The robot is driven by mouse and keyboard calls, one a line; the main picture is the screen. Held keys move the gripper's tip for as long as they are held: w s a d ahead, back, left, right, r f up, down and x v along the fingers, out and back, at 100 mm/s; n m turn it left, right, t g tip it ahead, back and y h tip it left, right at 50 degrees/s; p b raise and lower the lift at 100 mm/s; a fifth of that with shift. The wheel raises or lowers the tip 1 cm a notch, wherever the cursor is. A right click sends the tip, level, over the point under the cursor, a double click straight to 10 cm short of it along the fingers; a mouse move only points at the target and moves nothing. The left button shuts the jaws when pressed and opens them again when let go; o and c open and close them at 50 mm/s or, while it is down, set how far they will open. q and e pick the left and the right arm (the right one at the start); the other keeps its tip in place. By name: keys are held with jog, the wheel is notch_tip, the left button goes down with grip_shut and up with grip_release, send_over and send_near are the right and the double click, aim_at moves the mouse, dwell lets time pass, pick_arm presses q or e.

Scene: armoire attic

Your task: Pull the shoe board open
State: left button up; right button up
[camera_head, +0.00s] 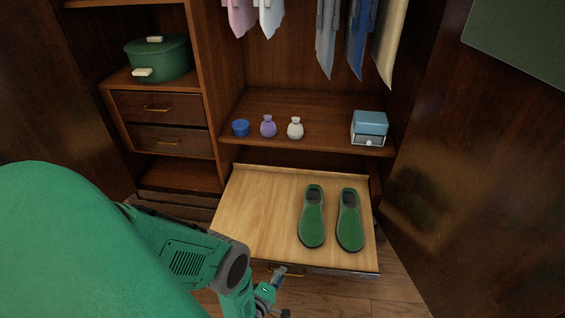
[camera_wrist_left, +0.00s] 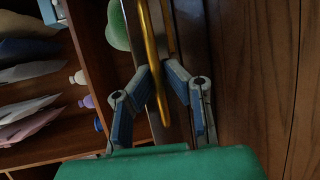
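The shoe board (camera_head: 255,205) is a pale wooden pull-out shelf at the bottom of the armoire. It stands well out from the armoire, with a pair of green shoes (camera_head: 312,222) on it. A gold handle (camera_wrist_left: 153,45) is on its front face. My left gripper (camera_head: 279,271) is at this handle, just below the board's front edge. In the left wrist view the blue-padded fingers (camera_wrist_left: 160,70) are drawn close together, one on each side of the gold bar. They look shut on it. My right gripper is in neither view.
A shelf above the board holds a blue jar (camera_head: 241,128), a purple bottle (camera_head: 268,127), a white bottle (camera_head: 295,128) and a blue box (camera_head: 369,127). A green pot (camera_head: 160,60) stands above two drawers. An open door (camera_head: 440,190) is at right. Wooden floor (camera_head: 385,292) lies in front.

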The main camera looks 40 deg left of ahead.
pick_arm(q)
jog(key=shift+a, duration=0.1)
jog(key=shift+s, duration=0.15)
jog(key=v, duration=0.7)
dwell(0.4)
